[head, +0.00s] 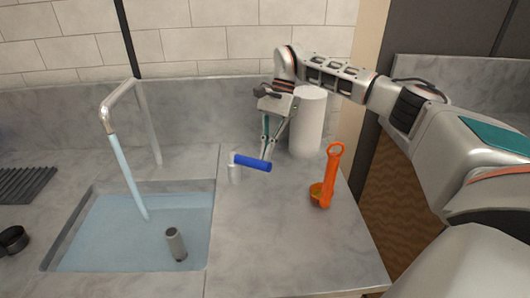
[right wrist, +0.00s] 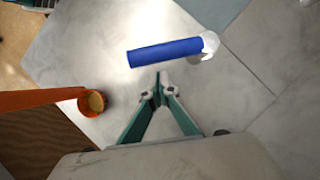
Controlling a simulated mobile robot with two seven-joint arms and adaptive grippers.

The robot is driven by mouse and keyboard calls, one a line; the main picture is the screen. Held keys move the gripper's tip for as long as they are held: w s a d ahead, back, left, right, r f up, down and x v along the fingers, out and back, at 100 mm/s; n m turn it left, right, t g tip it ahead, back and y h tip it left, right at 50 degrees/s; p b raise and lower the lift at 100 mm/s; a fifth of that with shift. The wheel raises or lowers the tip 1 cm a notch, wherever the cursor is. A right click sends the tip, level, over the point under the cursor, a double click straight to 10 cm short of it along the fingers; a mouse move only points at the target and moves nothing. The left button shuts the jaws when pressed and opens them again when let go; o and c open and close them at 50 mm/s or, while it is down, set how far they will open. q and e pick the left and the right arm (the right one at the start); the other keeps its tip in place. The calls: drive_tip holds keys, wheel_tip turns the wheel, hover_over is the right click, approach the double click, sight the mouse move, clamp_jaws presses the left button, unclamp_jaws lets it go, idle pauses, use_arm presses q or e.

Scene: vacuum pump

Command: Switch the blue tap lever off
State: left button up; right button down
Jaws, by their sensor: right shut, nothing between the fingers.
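The blue tap lever (head: 253,163) sits on a short white post on the counter, right of the sink, and points to the right. Water runs from the metal spout (head: 105,117) into the sink. In the right wrist view the lever (right wrist: 165,52) lies just ahead of my fingertips, with a visible gap. My right gripper (head: 266,155) is shut and empty, pointing down at the counter behind the lever's right end. Its fingertips meet in the wrist view (right wrist: 157,88). My left gripper is not in view.
A white cylinder (head: 308,120) stands behind my right gripper. An orange long-handled scoop (head: 332,178) stands on the counter to the right. The sink (head: 75,222) holds water and a grey cylinder (head: 176,243). The counter in front of the lever is clear.

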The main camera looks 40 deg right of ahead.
drive_tip(key=shift+s+a, duration=0.2)
drive_tip(key=shift+a, duration=0.25)
drive_tip(key=shift+a, duration=0.1)
